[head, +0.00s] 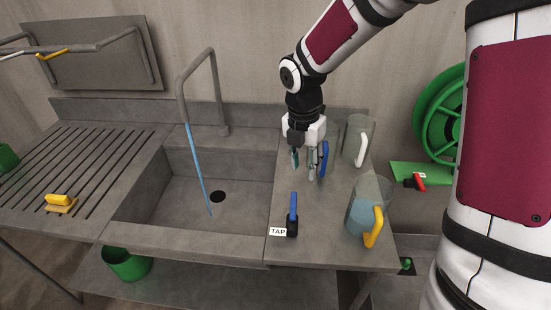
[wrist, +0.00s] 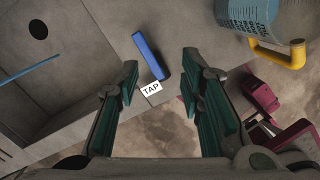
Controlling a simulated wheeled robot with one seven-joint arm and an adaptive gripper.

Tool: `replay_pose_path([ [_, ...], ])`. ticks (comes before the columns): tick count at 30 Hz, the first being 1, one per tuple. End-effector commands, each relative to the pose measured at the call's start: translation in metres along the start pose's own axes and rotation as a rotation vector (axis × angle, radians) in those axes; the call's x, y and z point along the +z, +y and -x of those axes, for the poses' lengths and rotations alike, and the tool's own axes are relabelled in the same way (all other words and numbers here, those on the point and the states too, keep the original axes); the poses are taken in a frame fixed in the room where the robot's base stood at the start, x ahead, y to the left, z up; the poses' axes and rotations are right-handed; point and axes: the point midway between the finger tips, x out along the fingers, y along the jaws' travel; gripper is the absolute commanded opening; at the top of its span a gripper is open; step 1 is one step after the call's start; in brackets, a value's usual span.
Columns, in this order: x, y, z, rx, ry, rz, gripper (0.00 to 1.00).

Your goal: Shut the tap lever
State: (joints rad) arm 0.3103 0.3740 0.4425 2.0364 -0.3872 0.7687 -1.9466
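The tap lever (head: 293,208) is a blue bar on a dark pivot at the front of the counter, right of the sink. It points back, away from the front edge, beside a white TAP label (head: 278,232). In the wrist view the lever (wrist: 150,56) shows between and beyond the fingers, with the label (wrist: 151,88) at its near end. My gripper (head: 305,165) is open and empty, pointing down behind the lever and apart from it. Its open fingers also show in the wrist view (wrist: 160,75). A blue stream of water (head: 199,165) runs from the spout (head: 196,66).
A jug with a yellow handle (head: 370,210) holds bluish liquid right of the lever. A clear jug with a white handle (head: 358,140) stands behind it. A blue upright piece (head: 324,158) is beside my gripper. The sink (head: 165,205) lies left; counter around the lever is clear.

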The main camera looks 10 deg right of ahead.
Motion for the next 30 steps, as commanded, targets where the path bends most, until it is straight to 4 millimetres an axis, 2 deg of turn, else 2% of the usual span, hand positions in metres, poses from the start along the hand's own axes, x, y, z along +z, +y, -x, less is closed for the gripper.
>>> replay_pose_path([
  [3, -0.004, 0.010, -0.021, 0.019, 0.052, 0.223, 0.35],
  [9, -0.007, 0.022, -0.043, 0.057, 0.090, 0.447, 0.35],
  [17, -0.007, 0.027, -0.060, 0.065, 0.096, 0.494, 0.35],
  [30, -0.012, 0.030, -0.115, 0.064, 0.094, 0.492, 0.35],
])
